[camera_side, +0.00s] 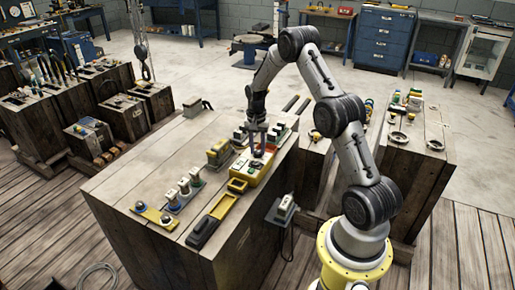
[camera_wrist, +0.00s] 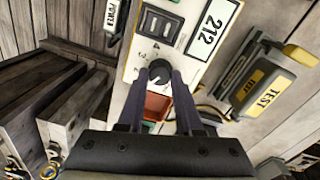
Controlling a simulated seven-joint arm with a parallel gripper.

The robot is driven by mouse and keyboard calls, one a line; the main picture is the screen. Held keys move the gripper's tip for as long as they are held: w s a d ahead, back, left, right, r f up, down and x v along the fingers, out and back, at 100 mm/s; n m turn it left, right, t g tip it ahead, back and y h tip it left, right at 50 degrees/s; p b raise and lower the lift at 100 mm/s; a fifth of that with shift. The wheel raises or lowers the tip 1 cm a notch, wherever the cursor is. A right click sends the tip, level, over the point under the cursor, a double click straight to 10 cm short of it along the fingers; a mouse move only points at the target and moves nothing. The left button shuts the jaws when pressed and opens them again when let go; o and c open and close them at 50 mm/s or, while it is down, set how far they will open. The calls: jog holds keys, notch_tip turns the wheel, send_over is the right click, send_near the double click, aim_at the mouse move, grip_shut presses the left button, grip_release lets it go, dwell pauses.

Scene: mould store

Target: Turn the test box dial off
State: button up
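The wrist view shows a pale panel with a "212" label (camera_wrist: 212,28), printed numbers and a small dark dial (camera_wrist: 159,69). The two fingers of my gripper (camera_wrist: 161,76) reach down on either side of the dial. The dial fills most of the gap between the fingertips; whether they touch it I cannot tell. The dial's pointer direction is unclear. In the side view my gripper (camera_side: 259,143) is just above a yellow box with a pale top (camera_side: 248,174) on the wooden bench. A yellow and grey unit marked "TEST" (camera_wrist: 254,88) lies to the right in the wrist view.
A dark switch block (camera_wrist: 161,23) is on the panel beyond the dial, and a reddish square (camera_wrist: 157,106) lies between my fingers. On the bench are a yellow-black tray (camera_side: 213,218), several small switches (camera_side: 186,188) and a yellow plate (camera_side: 154,214). The bench's near left top is clear.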

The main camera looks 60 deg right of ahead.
grip_shut()
jog(key=shift+n, duration=0.3)
jog(key=n, duration=0.3)
jog(key=shift+r+n, duration=0.1)
jog(key=shift+n, duration=2)
jog(key=o, duration=0.7)
grip_release()
jog(key=shift+c, duration=0.2)
